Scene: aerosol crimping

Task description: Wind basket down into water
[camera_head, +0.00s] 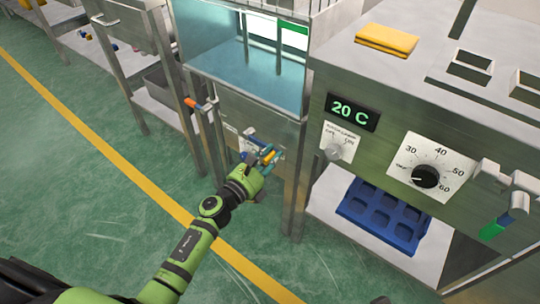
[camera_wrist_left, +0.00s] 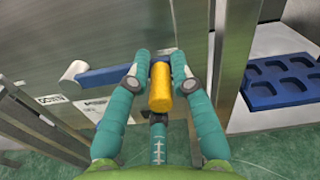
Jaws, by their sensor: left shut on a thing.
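My left gripper (camera_head: 266,157) is at the front panel below the water tank. In the left wrist view the gripper (camera_wrist_left: 160,84) has its teal fingers shut on a yellow crank handle (camera_wrist_left: 160,88). The handle's blue crank arm (camera_wrist_left: 110,76) runs left to a light metal hub on the panel, beside a small label partly reading "DOWN". The tank (camera_head: 245,62) holds blue-tinted water behind clear walls. My right gripper does not show.
A steel bench at right carries a "20 C" display (camera_head: 352,112), a dial (camera_head: 425,176) and a folded yellow cloth (camera_head: 386,40). A blue tray (camera_head: 382,215) lies on its lower shelf. Green floor is open at left.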

